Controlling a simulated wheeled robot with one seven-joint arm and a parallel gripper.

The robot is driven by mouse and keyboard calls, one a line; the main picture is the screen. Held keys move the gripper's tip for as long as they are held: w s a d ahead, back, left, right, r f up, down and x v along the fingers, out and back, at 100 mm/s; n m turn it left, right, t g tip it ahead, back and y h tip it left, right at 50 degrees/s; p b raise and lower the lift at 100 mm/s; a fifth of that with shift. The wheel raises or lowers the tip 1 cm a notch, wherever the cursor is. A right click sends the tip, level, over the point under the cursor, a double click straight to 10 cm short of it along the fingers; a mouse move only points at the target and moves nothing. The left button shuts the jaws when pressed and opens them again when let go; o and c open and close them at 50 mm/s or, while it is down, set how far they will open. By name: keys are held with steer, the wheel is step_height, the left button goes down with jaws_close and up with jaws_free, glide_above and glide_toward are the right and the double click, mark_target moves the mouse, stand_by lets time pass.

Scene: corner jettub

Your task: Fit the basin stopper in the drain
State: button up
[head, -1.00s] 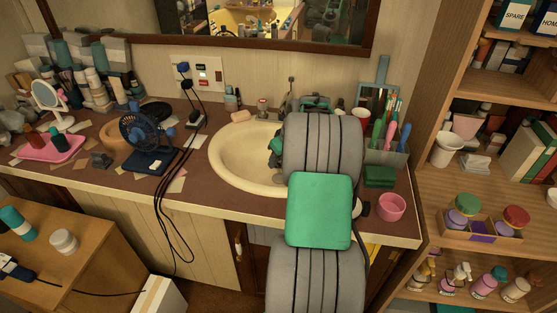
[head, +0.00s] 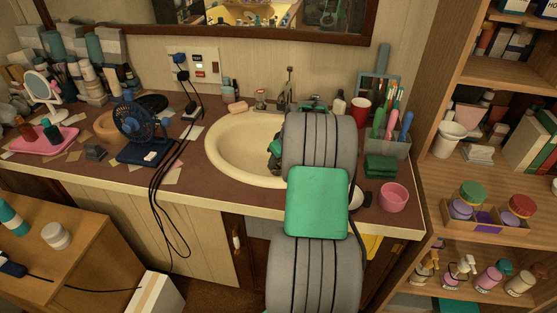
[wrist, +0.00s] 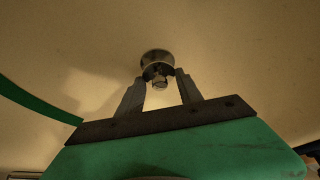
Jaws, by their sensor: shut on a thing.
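The cream basin (head: 226,170) is set in the brown counter, its right side hidden behind my arm. My gripper (wrist: 161,76) shows in the wrist view, its two grey fingers close around a small metal piece. That piece, the basin stopper (wrist: 157,62), is round and shiny with a narrower end toward my fingers. It is seen against the cream basin surface. I cannot make out the drain opening separately, nor whether the stopper touches it. In the head view only a dark part of my gripper (head: 275,156) shows inside the basin, beside my arm; the fingertips are hidden.
The tap (head: 289,88) stands behind the basin, with soap (head: 238,107) to its left. A blue fan (head: 141,130) and black cables are at left.

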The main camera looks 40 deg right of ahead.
steer(key=o, duration=1.5)
